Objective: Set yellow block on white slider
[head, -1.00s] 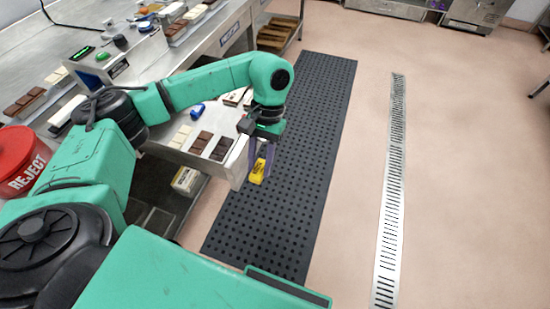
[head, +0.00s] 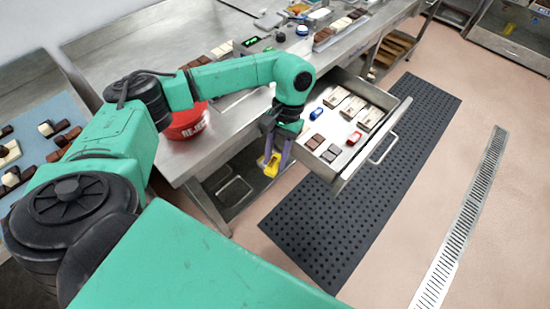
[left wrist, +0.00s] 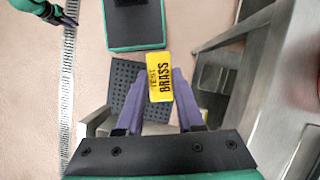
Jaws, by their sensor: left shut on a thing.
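The yellow block (head: 271,166) is held between the purple fingers of my left gripper (head: 276,157), in the air just left of the open drawer. In the left wrist view the yellow block (left wrist: 159,77) shows black lettering, "TEST BRASS", and its lower end lies between the fingers. My right gripper (left wrist: 64,14) shows small at the top left of the left wrist view, and its opening is unclear. I cannot pick out the white slider with certainty in either view.
The open drawer (head: 341,179) holds dark bars, pale bars, a blue item and a red item. A red bin (head: 187,122) stands at the steel table (head: 165,158).

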